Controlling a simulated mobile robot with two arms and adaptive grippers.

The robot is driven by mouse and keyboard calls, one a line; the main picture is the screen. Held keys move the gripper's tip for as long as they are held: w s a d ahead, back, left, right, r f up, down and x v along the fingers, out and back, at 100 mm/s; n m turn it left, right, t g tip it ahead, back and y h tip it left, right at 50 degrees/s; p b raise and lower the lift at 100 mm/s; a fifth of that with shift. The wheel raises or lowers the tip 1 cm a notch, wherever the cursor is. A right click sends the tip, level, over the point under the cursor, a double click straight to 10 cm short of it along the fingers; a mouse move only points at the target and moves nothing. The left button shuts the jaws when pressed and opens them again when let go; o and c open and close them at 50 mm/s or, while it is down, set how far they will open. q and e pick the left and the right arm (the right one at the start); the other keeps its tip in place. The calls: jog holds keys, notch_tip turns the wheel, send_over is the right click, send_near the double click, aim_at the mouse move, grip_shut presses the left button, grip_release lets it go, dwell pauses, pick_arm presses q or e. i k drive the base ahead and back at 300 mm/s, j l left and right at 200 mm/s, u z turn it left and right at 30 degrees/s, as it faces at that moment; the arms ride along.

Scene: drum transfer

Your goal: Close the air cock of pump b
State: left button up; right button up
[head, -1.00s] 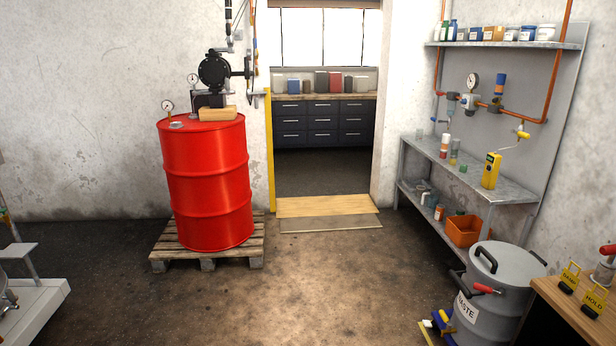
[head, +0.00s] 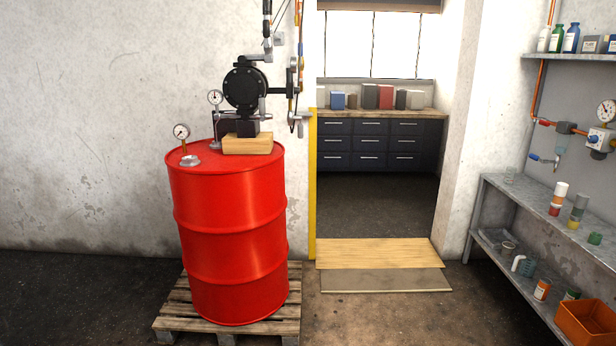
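No label on the pump is readable. Neither of my grippers shows in the head view.
The drum stands on a wooden pallet (head: 175,321). A yellow post (head: 312,185) and a doorway with a wooden ramp (head: 380,252) are to its right. A metal shelf bench (head: 500,190) and an orange crate (head: 588,325) stand at the right. The floor between is clear.

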aim_at(300, 126)
jog(key=i+j, duration=0.1)
jog(key=i, duration=0.5)
jog(key=i+j, duration=0.1)
jog(key=i, duration=0.5)
